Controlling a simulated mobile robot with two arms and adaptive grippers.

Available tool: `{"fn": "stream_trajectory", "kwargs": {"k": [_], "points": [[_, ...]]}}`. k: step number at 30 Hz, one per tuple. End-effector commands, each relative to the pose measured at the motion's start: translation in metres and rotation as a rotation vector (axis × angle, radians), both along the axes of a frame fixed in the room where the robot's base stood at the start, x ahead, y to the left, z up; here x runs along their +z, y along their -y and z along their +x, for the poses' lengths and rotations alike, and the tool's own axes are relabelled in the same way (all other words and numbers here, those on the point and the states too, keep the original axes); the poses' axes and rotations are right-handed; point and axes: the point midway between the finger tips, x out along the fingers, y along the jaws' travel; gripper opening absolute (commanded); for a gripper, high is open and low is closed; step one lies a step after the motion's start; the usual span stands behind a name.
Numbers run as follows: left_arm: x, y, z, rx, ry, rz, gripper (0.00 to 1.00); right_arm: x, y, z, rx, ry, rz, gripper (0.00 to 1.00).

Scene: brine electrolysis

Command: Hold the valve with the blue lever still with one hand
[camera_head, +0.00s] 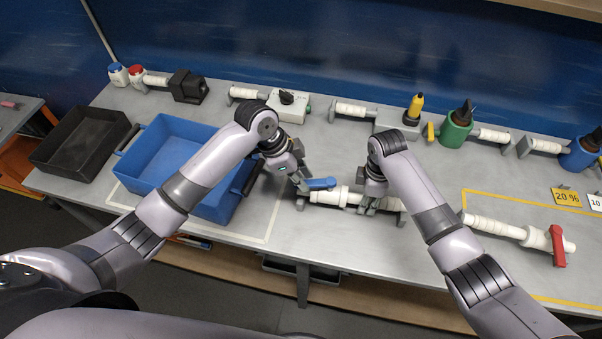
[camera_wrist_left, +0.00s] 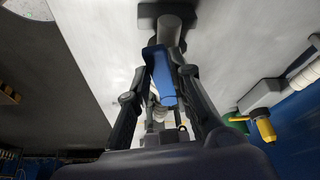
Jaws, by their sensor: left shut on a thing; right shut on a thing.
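The valve with the blue lever (camera_head: 321,183) lies in a white pipe line on the grey bench, in the middle of the head view. My left gripper (camera_head: 303,187) is shut on the valve at its left end, beside the lever. In the left wrist view the blue lever (camera_wrist_left: 162,80) shows between the fingers of my left gripper (camera_wrist_left: 166,52), with a grey round part at their tips. My right gripper (camera_head: 370,204) is shut on the white pipe (camera_head: 352,197) to the right of the lever. The fingers hide the exact contact points.
A blue crate (camera_head: 150,140) and a black tray (camera_head: 72,155) stand at the left. A red-levered valve (camera_head: 557,243) lies on a white pipe at the right, within yellow lines.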

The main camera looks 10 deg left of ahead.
Motion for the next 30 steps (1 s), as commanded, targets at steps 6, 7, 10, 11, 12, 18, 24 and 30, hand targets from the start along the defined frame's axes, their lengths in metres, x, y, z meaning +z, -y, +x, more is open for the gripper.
{"fn": "stream_trajectory", "kwargs": {"k": [6,7,10,11,12,18,24,30], "points": [[-0.001,0.005,-0.015,0.189,0.001,0.003,0.0,0.0,0.0,0.0,0.0,-0.001,0.0,0.0],[-0.001,0.006,-0.016,0.217,0.001,0.001,0.0,0.0,0.0,0.0,0.0,-0.001,0.0,0.0],[-0.001,0.011,-0.023,0.312,0.0,0.002,0.0,0.0,0.0,0.0,-0.001,-0.001,0.0,0.0],[-0.001,0.012,-0.024,0.339,0.001,0.001,0.0,0.0,0.0,0.0,-0.001,-0.001,0.0,0.0],[-0.001,0.014,-0.026,0.378,0.0,0.001,0.0,0.0,0.0,0.0,-0.001,-0.001,0.0,0.0],[-0.001,0.025,-0.037,0.568,-0.001,0.0,0.0,0.0,0.0,0.0,-0.001,-0.001,0.0,0.0],[0.0,0.037,-0.044,0.759,-0.002,-0.001,0.0,0.0,0.0,0.0,0.0,-0.001,0.001,0.0],[0.0,0.05,-0.05,0.941,-0.003,-0.002,0.0,0.0,0.0,0.0,0.0,-0.001,0.001,0.0]]}}
